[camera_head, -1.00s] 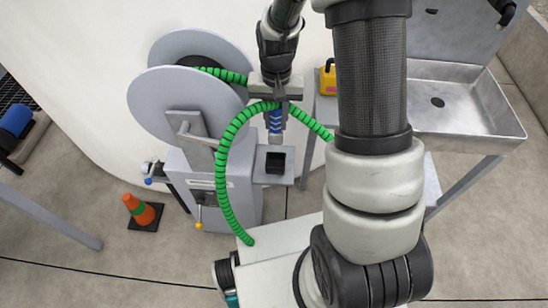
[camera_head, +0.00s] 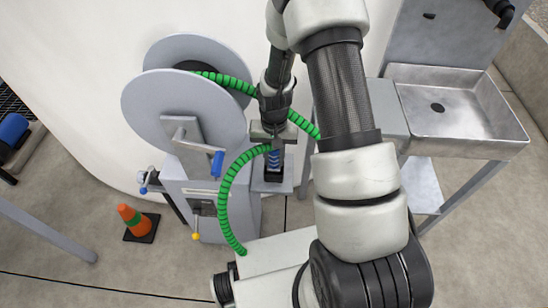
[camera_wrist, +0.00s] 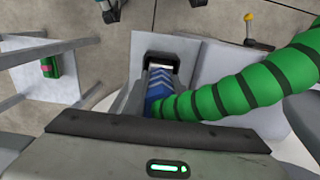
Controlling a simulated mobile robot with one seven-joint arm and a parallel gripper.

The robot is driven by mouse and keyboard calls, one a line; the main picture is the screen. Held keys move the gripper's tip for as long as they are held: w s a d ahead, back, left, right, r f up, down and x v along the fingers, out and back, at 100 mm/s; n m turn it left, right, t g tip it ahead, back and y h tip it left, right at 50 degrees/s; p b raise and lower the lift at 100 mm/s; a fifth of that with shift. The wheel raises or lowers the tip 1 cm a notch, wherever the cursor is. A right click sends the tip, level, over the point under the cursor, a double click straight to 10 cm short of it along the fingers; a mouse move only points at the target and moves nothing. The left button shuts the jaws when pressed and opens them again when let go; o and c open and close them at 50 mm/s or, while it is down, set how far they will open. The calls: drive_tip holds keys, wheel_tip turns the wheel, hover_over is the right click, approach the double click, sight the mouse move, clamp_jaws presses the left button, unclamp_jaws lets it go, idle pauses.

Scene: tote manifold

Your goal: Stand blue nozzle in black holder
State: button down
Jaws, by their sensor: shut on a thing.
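My gripper (camera_head: 275,143) is shut on the blue nozzle (camera_head: 277,157), which has the green hose (camera_head: 226,195) joined to it. The nozzle points down over the black holder (camera_head: 280,180) on a small shelf beside the reel stand. In the wrist view, the nozzle (camera_wrist: 158,88) lines up with the holder's opening (camera_wrist: 164,59), its pale tip within the black rim. I cannot tell how deep the tip sits. The hose hides part of the nozzle there.
A grey hose reel (camera_head: 185,115) with a blue-gripped crank (camera_head: 217,163) stands just left. A metal sink (camera_head: 465,105) is at right. An orange cone (camera_head: 136,220) stands on the floor at left. The hose loops in front of the stand.

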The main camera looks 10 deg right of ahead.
drive_tip(key=shift+f, duration=0.1)
drive_tip(key=c, duration=1.4)
unclamp_jaws()
drive_tip(key=shift+c, duration=0.2)
